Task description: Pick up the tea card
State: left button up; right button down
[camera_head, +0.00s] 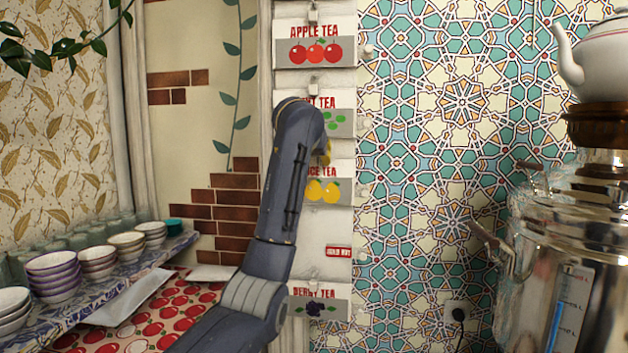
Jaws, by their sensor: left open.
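Tea cards hang in a column on a white board. The apple tea card (315,53) with red apples is at the top. Below it, a card with green leaves (340,124) is partly covered by my left arm. The card with yellow fruit (326,191) has its lettering partly covered. The berry tea card (322,309) is at the bottom. My left gripper (325,153) is mostly hidden behind my wrist, in front of the board between the green and yellow cards. I cannot see contact with any card. My right gripper is out of view.
Stacked bowls (53,274) and glasses stand on a shelf (115,280) at left. A red patterned cloth (175,305) lies beside it. A metal samovar (590,230) with a white teapot (600,55) is at right. The tiled wall (430,180) between is clear.

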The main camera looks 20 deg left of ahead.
pick_arm(q)
grip_shut()
dwell(0.3)
